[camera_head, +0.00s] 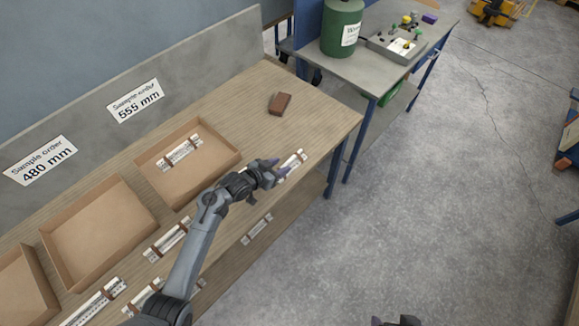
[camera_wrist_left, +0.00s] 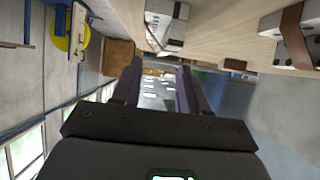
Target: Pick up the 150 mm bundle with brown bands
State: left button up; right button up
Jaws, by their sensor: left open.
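Several pale strip bundles with brown bands lie on the wooden bench. One bundle (camera_head: 293,162) lies near the bench's right front edge, just beyond my left gripper (camera_head: 271,170). In the left wrist view a banded bundle (camera_wrist_left: 168,24) shows above and ahead of the fingers, apart from them. My left gripper is open, and it also shows in the left wrist view (camera_wrist_left: 158,78) with nothing between its fingers. Another bundle (camera_head: 181,152) lies in a cardboard tray, and one (camera_head: 166,241) lies left of my arm. Lengths cannot be read. Only dark tips of my right gripper (camera_head: 396,321) show at the bottom edge.
Open cardboard trays (camera_head: 226,159) line the bench's back side. A brown block (camera_head: 279,104) lies on the bench's far right part, with bare wood around it. A grey side table (camera_head: 375,62) holds a green canister (camera_head: 341,28). Open floor lies to the right.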

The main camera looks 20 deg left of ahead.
aim_at(288, 161)
pick_arm(q)
jog(key=x, duration=0.1)
jog(key=b+x, duration=0.1)
jog(key=x, duration=0.2)
jog(key=shift+w+a+f, duration=0.1)
jog(key=shift+w+f, duration=0.25)
jog(key=shift+f, duration=0.05)
grip_shut()
